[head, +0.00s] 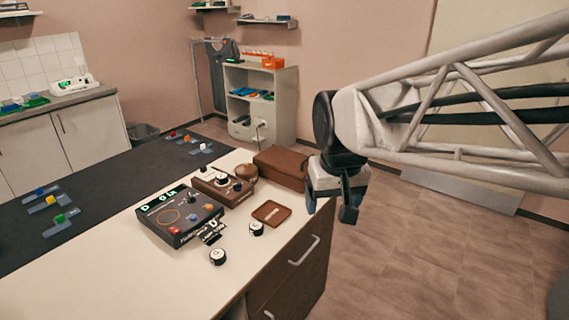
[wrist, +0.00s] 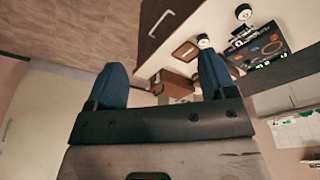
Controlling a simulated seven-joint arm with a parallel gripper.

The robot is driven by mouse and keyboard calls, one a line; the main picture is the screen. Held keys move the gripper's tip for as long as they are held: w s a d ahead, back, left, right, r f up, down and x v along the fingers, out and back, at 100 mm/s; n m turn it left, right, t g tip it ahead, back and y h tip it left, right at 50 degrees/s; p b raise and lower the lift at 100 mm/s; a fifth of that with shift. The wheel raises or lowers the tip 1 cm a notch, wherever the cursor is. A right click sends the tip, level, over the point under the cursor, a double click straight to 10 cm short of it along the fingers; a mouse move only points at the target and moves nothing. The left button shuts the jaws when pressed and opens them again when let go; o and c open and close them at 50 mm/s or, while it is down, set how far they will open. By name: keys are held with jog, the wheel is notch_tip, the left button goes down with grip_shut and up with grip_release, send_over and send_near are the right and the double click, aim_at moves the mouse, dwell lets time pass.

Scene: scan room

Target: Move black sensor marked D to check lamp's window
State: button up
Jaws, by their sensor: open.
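Two short black sensors with white, lettered tops stand apart on the cream counter: a nearer sensor (head: 218,257) and a farther sensor (head: 257,229). The letters are too small to read, so I cannot tell which is D. A black console (head: 180,216) with a green-lit display and coloured buttons stands left of them; a small black lettered piece (head: 211,233) is at its front. I cannot tell which part is the check lamp's window. My gripper (head: 331,207) is open and empty, right of the counter and apart from the sensors. Its spread blue fingers (wrist: 162,78) show in the wrist view.
A brown holder (head: 222,187) with round pieces stands behind the console. A brown box (head: 282,167) and a shallow brown tray (head: 271,212) are near the counter's right edge. A dark mat (head: 95,205) with coloured blocks lies left.

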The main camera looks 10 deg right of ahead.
jog(key=s+d+f, duration=0.1)
jog(key=s+f, duration=0.3)
jog(key=s, duration=0.7)
jog(key=shift+s+d+f, duration=0.15)
jog(key=shift+d+f, duration=0.2)
jog(key=shift+d, duration=0.05)
